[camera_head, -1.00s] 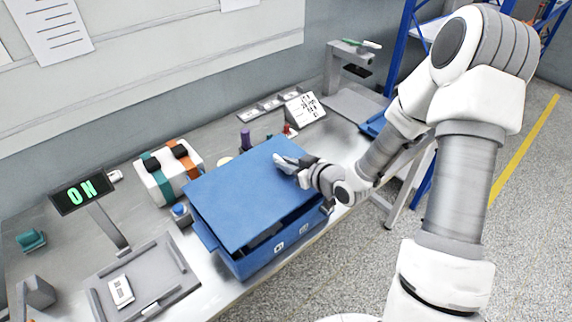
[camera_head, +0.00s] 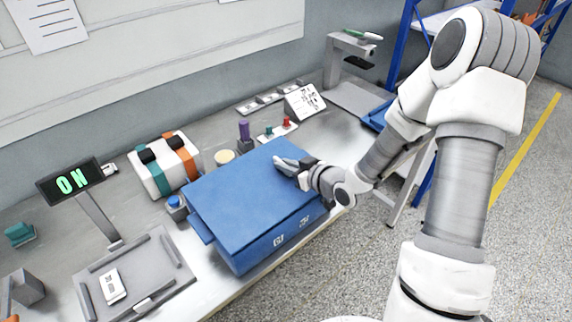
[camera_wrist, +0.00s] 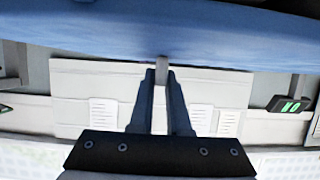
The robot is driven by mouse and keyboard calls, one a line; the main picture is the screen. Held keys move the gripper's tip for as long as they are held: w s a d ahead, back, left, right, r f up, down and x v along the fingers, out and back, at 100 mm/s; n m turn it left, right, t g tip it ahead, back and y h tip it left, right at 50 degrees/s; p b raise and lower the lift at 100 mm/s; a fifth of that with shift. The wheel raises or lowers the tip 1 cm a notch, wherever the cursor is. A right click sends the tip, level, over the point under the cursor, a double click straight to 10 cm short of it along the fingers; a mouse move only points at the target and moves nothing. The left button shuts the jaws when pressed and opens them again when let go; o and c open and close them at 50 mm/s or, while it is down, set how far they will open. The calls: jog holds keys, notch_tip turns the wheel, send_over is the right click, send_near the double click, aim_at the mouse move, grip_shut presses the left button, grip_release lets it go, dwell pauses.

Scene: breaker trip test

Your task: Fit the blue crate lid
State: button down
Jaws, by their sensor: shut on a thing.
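The blue crate lid (camera_head: 245,190) lies flat over the top of the blue crate (camera_head: 262,252) on the bench. No dark gap shows along the front edge. Whether it is fully seated cannot be told, and the far edges of the crate are hidden under it. My gripper (camera_head: 283,162) is over the right part of the lid. In the wrist view its two fingers are shut on a small grey grip (camera_wrist: 161,63) at the blue lid (camera_wrist: 150,35).
A white case with green and orange straps (camera_head: 166,165) and a blue-topped button (camera_head: 176,204) stand close left of the crate. Behind are a purple cylinder (camera_head: 244,130) and a round cream piece (camera_head: 224,156).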

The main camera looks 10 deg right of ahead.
jog(key=shift+f, duration=0.4)
jog(key=c, duration=0.8)
grip_release()
jog(key=shift+d, duration=0.1)
jog(key=p+v, duration=1)
jog(key=v, duration=0.7)
jog(key=shift+s+r, duration=0.1)
